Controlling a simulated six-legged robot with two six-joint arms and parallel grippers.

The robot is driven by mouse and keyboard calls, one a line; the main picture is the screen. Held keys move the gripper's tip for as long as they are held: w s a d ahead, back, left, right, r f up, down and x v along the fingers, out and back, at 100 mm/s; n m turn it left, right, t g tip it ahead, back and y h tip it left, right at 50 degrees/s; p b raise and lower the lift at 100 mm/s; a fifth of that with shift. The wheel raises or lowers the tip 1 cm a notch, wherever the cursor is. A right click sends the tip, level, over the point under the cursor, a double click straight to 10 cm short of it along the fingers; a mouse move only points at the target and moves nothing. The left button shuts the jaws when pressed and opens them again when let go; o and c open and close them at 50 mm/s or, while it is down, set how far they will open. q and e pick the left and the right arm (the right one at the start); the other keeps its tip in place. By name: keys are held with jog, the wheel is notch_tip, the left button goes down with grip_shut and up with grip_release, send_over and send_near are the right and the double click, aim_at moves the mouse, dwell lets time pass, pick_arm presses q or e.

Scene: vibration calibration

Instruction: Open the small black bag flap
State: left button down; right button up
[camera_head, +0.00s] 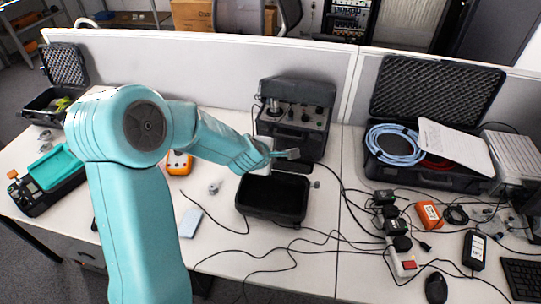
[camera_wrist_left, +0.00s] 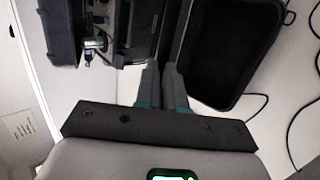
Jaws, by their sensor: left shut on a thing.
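The small black bag (camera_head: 272,215) is an open, dark, tray-like shape on the white table. It also shows at upper right in the left wrist view (camera_wrist_left: 232,100). Its dark flap (camera_wrist_left: 176,35) appears as a narrow strip beside the opening, running up from my fingers. My left gripper (camera_head: 292,154) is above the bag's far edge, in front of the black calibrator case (camera_head: 293,115). In the left wrist view the fingers (camera_wrist_left: 164,85) are close together and shut on the flap; the exact contact is hard to see. My right gripper is not in view.
An open case with blue cable (camera_head: 395,145) stands at right. Black adapters (camera_head: 390,218), an orange box (camera_head: 429,213) and loose cables crowd the right front. A grey partition (camera_head: 200,75) stands behind. A light blue notebook (camera_head: 190,222) lies left of the bag.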

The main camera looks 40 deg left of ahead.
pick_arm(q)
jog(key=c, duration=1.5)
grip_release()
jog(key=shift+r, duration=0.15)
jog(key=shift+o, duration=1.1)
jog(key=shift+w, duration=0.1)
jog(key=p+v, duration=0.5)
jog(key=v, duration=1.1)
jog(key=shift+p, duration=0.4)
